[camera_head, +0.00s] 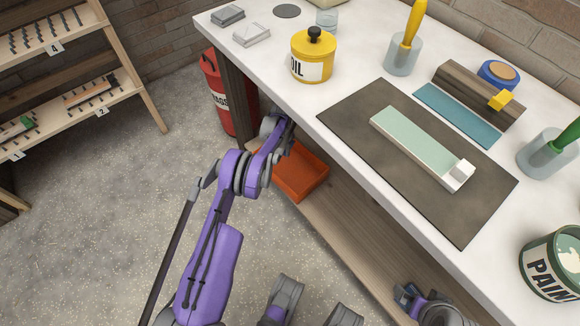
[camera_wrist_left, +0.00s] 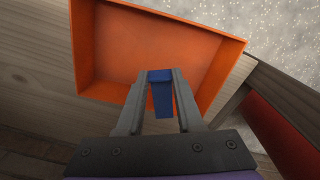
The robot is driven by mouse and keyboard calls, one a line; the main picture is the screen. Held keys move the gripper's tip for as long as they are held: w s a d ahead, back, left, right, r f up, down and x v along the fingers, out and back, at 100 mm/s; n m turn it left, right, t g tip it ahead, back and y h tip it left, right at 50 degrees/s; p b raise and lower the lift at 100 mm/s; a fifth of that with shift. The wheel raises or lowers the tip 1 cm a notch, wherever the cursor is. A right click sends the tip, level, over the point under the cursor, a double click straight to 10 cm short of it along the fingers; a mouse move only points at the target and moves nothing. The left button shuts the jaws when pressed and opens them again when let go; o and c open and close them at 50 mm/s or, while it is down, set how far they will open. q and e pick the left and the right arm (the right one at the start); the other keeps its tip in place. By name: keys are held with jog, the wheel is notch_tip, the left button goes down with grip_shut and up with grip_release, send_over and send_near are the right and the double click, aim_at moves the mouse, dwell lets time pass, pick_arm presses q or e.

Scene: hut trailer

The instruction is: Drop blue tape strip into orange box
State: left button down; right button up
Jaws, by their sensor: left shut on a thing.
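The blue tape strip (camera_wrist_left: 161,98) shows in the left wrist view between the two fingers of my left gripper (camera_wrist_left: 160,76), which is shut on it. The strip hangs over the near part of the open orange box (camera_wrist_left: 148,42), whose visible floor is empty. In the head view the orange box (camera_head: 300,175) sits on the lower wooden shelf under the bench. My left gripper (camera_head: 284,133) is at the box's upper left there, and the strip cannot be made out. My right gripper (camera_head: 408,296) is partly visible at the bottom right; its jaw state is unclear.
The white bench top (camera_head: 345,75) overhangs the shelf on the right. A red canister (camera_head: 222,95) stands on the floor close to my left gripper. On the bench are a dark mat (camera_head: 345,112), a yellow oil can (camera_head: 312,58) and a paint can (camera_head: 552,265). Open floor lies left.

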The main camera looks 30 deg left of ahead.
pick_arm(q)
jog(key=shift+f, duration=0.55)
jog(key=shift+c, duration=2.3)
grip_release()
notch_tip(320, 180, up, 8)
jog(key=shift+f+p, duration=0.2)
jog(key=shift+p, duration=0.35)
